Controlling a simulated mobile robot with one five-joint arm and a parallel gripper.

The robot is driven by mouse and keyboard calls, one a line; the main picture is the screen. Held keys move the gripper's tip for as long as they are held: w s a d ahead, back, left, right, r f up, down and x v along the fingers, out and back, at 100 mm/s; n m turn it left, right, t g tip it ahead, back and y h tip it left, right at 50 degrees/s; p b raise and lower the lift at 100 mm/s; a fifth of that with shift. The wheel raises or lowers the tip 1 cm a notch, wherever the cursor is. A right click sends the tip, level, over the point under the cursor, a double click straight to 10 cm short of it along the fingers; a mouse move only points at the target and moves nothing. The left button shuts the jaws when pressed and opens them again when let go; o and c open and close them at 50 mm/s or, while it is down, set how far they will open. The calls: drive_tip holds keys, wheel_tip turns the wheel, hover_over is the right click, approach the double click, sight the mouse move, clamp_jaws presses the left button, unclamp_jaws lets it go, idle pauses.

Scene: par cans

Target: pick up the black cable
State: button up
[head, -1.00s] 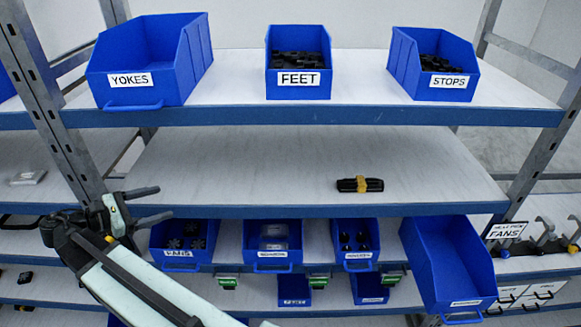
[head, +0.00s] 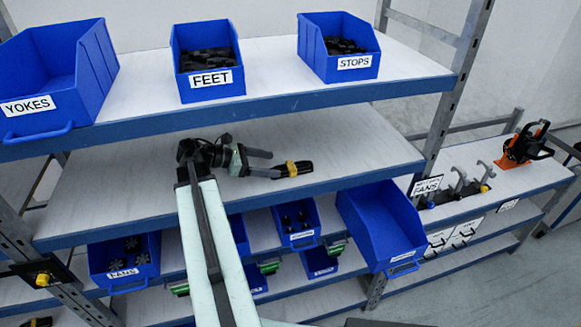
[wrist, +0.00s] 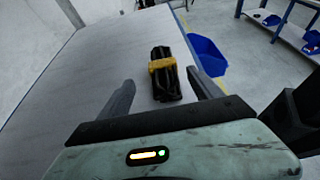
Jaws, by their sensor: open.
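The black cable (head: 303,168) is a bundle with a yellow band around it. It lies on the middle shelf (head: 345,135), near the shelf's front edge. My gripper (head: 274,163) is open, with its fingers to the left of the cable and pointing at it in the head view. In the wrist view the cable (wrist: 165,75) lies ahead, between the lines of the two open fingers (wrist: 160,90). Nothing is between the fingers at their base. I cannot tell whether the fingertips touch the cable.
Blue bins marked YOKES (head: 35,107), FEET (head: 212,88) and STOPS (head: 340,68) stand on the shelf above. An empty blue bin (head: 385,225) is below on the right. A metal post (head: 452,100) bounds the shelf's right end. The middle shelf is otherwise clear.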

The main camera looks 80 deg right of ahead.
sight(285, 166)
drive_tip(key=shift+b+x, duration=0.4)
drive_tip(key=shift+x, duration=0.4)
drive_tip(key=shift+s+d+f, duration=0.2)
drive_tip(key=shift+s+f, duration=0.05)
drive_tip(key=shift+s, duration=0.1)
drive_tip(key=b+x, duration=0.1)
drive_tip(key=x, duration=0.3)
drive_tip(key=shift+s+a+b, duration=0.1)
drive_tip(key=shift+s+b, duration=0.3)
drive_tip(key=shift+s, duration=0.25)
drive_tip(key=shift+w, duration=0.15)
drive_tip(key=shift+c, duration=0.6)
clamp_jaws()
